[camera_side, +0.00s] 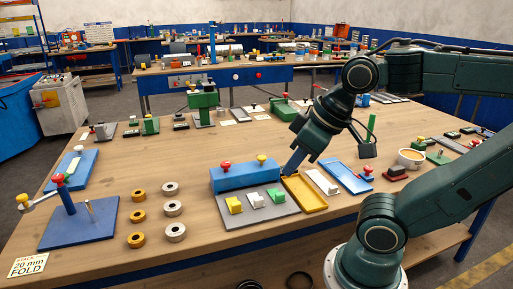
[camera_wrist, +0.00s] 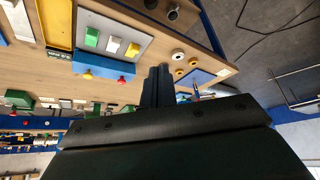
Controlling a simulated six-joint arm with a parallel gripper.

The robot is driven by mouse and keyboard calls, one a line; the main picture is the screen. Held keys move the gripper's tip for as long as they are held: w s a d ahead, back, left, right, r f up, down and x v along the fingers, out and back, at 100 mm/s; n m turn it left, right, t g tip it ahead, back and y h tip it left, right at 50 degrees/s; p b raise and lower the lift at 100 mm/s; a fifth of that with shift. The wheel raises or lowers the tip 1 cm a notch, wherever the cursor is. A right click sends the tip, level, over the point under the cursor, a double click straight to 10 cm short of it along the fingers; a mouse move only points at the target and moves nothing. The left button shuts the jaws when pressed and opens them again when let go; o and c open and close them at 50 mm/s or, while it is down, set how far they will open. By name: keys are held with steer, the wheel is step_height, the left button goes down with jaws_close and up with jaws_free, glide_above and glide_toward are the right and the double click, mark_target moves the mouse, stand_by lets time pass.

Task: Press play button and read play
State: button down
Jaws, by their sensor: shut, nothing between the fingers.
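A grey plate (camera_side: 262,216) carries a yellow block (camera_side: 234,205), a white block (camera_side: 254,200) and a green block (camera_side: 274,196). They also show in the wrist view on the grey plate (camera_wrist: 106,21). A blue box (camera_side: 243,178) with a red knob and a yellow knob on top stands right behind it. I cannot tell which part is the play button; no "play" lettering is readable. My gripper (camera_side: 287,172) is shut and empty, near the right end of the blue box. I cannot tell whether it touches. The shut fingers also show in the wrist view (camera_wrist: 158,80).
A yellow tray (camera_side: 304,194) and a blue tray (camera_side: 350,178) lie right of the plate. Gold and silver rings (camera_side: 173,209) lie to the left. A blue stand (camera_side: 80,224) with a post is at the far left. Bare wood lies in front.

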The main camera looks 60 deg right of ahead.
steer(key=w, duration=0.2)
steer(key=m+t+h, duration=0.1)
steer(key=m+t, duration=0.2)
steer(key=m, duration=0.8)
glide_above(265, 158)
step_height(265, 158, down, 5)
steer(key=shift+w+f, duration=0.1)
steer(key=shift+f, duration=4.4)
